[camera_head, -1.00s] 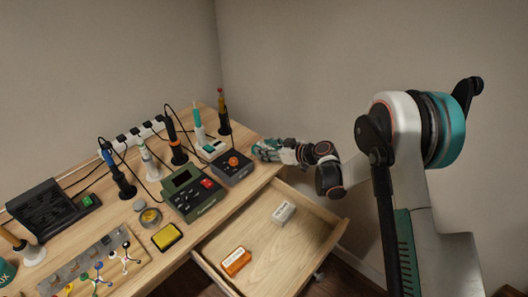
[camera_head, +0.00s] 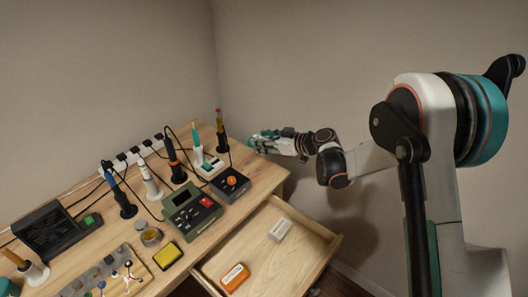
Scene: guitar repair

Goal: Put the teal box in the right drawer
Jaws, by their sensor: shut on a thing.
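The right drawer (camera_head: 258,250) of the wooden desk stands open. It holds a white box (camera_head: 280,229) near its back right and an orange box (camera_head: 235,278) toward the front left. My gripper (camera_head: 257,140) is at the desk's back right corner, beyond the open drawer. It is shut on a small teal thing, which I take for the teal box (camera_head: 253,138). The fingers largely hide it, and its teal is hard to tell from the gripper's own teal parts.
The desk (camera_head: 140,208) carries a green meter (camera_head: 190,208), a dark box with an orange knob (camera_head: 231,184), a yellow sponge-like block (camera_head: 167,255), and several upright tools in stands. A power strip (camera_head: 140,150) runs along the back. The drawer's middle is clear.

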